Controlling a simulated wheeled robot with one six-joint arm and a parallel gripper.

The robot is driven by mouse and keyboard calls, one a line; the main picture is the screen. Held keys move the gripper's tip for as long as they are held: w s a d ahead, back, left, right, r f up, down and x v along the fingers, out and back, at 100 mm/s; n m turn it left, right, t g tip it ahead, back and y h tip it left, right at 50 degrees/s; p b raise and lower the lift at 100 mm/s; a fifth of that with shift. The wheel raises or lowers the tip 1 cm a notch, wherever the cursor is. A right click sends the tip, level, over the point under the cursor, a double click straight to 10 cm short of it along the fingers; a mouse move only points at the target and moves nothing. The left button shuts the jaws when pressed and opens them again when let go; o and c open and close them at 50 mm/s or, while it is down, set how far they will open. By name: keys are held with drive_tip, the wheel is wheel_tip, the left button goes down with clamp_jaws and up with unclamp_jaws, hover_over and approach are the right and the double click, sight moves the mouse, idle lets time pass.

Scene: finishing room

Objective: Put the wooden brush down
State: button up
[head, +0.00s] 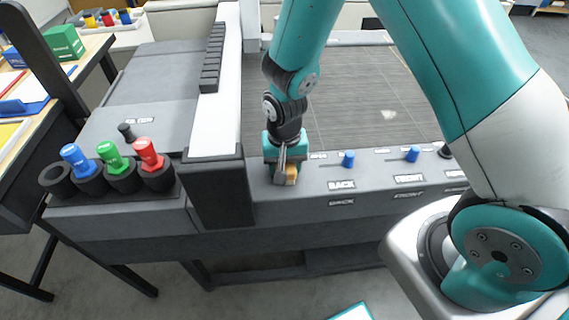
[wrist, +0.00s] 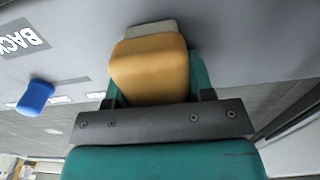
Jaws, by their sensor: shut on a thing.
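The wooden brush (head: 292,174) is a small tan block held in my gripper (head: 286,170), low over the dark grey front ledge of the machine, left of the BACK label. In the wrist view the brush (wrist: 150,70) fills the space between the teal fingers, with a pale grey strip (wrist: 150,29) at its far end. My gripper is shut on it. I cannot tell whether the brush touches the ledge (head: 325,178).
Blue knobs (head: 348,159) and BACK and FRONT labels (head: 341,185) line the ledge to the right. A raised white and black rail (head: 216,130) stands close on the left. Beyond it, cups (head: 90,180) hold blue, green and red-handled things. A dark slatted bed (head: 350,95) lies behind.

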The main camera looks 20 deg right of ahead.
drive_tip(key=o, duration=1.2)
wheel_tip(320, 180, up, 12)
drive_tip(key=shift+b, duration=0.9)
drive_tip(key=s+a+r+n+y, duration=0.2)
drive_tip(key=s+r+n, duration=0.3)
drive_tip(key=s, duration=0.4)
drive_tip(key=s+a+r+n+y, duration=0.2)
drive_tip(key=s+r+n, duration=0.3)
drive_tip(key=s+r, duration=0.2)
drive_tip(key=shift+s+a+r+n, duration=0.15)
drive_tip(key=shift+s+r+n, duration=0.2)
drive_tip(key=shift+s, duration=0.75)
drive_tip(key=shift+f, duration=0.1)
